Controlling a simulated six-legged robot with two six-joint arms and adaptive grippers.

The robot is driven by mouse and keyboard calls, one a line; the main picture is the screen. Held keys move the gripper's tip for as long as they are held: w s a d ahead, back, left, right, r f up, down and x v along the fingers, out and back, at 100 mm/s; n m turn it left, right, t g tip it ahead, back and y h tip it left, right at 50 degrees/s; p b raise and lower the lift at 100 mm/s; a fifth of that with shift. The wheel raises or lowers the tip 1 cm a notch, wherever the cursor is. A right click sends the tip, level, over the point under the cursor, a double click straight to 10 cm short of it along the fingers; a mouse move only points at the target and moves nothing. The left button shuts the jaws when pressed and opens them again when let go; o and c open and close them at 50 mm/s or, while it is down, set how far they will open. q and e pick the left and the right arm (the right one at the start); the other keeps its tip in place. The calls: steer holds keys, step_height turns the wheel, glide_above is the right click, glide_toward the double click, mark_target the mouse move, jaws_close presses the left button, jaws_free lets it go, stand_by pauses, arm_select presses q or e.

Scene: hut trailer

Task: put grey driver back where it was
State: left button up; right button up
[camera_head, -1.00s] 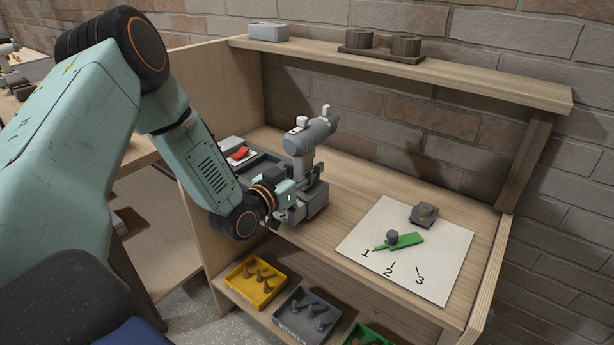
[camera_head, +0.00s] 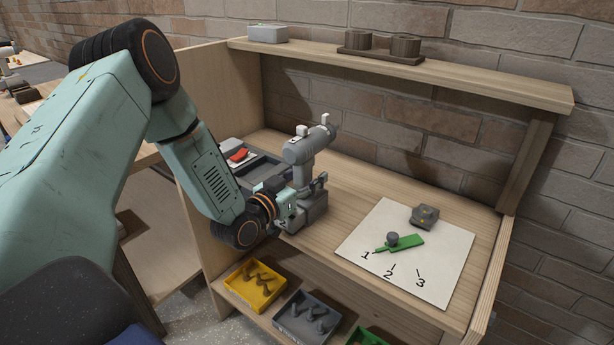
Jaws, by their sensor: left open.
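The grey driver (camera_head: 309,146) stands upright on the wooden worktop (camera_head: 365,185), left of the white sheet, with its head at the top and its block-like base (camera_head: 312,210) below. My left gripper (camera_head: 308,192) is open, low at the driver's handle and just above its base. I cannot tell whether its fingers touch the handle. My wrist hides part of the lower left of the driver. My right gripper is not in view.
A white sheet (camera_head: 440,275) marked 1, 2, 3 holds a green tool (camera_head: 402,244) and a grey block (camera_head: 424,217). A dark tray (camera_head: 258,168) with a red item lies behind my wrist. Yellow (camera_head: 256,285), grey (camera_head: 307,318) and green bins sit below. A shelf (camera_head: 450,75) runs above.

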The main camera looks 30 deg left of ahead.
arm_select(q)
steer(key=shift+a, duration=0.1)
steer(key=shift+r, duration=0.2)
steer(key=s+p, duration=0.4)
steer(key=s, duration=0.7)
steer(key=s+d+f+g+h, duration=0.2)
steer(key=s+d+f+g, duration=0.65)
steer(key=d+f, duration=0.4)
steer(key=s+f+g+y, duration=0.1)
steer(key=s+f+g, duration=0.1)
steer(key=s, duration=0.5)
steer(key=s+f+g+y, duration=0.1)
steer(key=s+f+g, duration=0.2)
steer(key=s, duration=0.4)
steer(key=s+f+n+g+y, duration=0.1)
steer(key=s+f+g, duration=0.1)
steer(key=s+g, duration=0.2)
steer(key=s, duration=0.3)
steer(key=shift+d+f, duration=0.25)
steer(key=shift+d, duration=0.15)
steer(key=shift+f, duration=0.1)
